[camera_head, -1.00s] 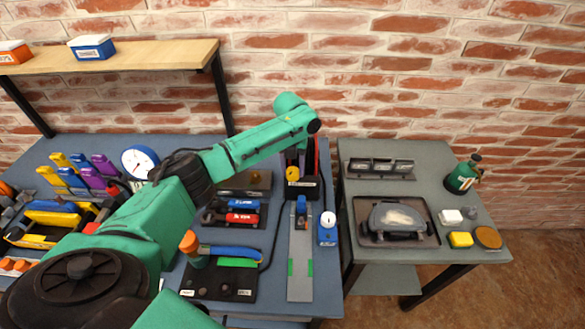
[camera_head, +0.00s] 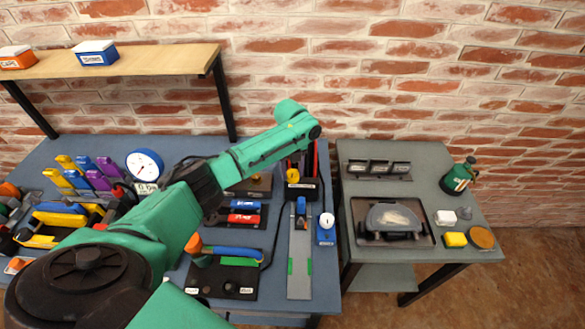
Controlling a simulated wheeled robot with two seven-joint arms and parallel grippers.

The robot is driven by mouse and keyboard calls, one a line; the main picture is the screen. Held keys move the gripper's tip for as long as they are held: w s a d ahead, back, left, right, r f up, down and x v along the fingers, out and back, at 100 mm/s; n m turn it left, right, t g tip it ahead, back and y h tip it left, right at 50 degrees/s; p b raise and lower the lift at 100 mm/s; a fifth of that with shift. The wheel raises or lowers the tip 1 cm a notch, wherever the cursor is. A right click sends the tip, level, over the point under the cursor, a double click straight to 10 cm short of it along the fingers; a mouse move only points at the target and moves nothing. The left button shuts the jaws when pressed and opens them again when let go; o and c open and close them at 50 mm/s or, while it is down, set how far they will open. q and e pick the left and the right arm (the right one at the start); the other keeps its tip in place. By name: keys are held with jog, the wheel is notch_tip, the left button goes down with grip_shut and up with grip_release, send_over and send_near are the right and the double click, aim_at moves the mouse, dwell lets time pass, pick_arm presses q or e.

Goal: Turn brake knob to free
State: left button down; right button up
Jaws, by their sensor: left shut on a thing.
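My left arm reaches in from the lower left, and its wrist end is above the back of the blue-grey bench. My left gripper (camera_head: 301,155) is small and dark below the wrist, largely hidden by it. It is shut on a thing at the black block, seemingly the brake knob. The contact and the knob's setting cannot be made out. A round yellow part (camera_head: 293,175) shows on the front of the labelled black block (camera_head: 306,190), just below the gripper. My right gripper is not in view.
A grey rail (camera_head: 300,265) with a blue slider and a blue-bodied gauge (camera_head: 326,230) stand in front of the block. Blue and red bars (camera_head: 243,218) lie left. The side table (camera_head: 440,200) holds a tray and a green bottle (camera_head: 458,176). A brick wall closes the back.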

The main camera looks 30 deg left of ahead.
aim_at(292, 174)
pick_arm(q)
jog(key=shift+w+r+n, duration=0.1)
jog(key=shift+n, duration=0.5)
jog(key=shift+p, duration=0.3)
jog(key=shift+c, duration=1.5)
grip_release()
notch_tip(292, 174, up, 14)
jog(key=b, duration=0.3)
jog(key=shift+s+r, duration=0.2)
jog(key=shift+r, duration=0.05)
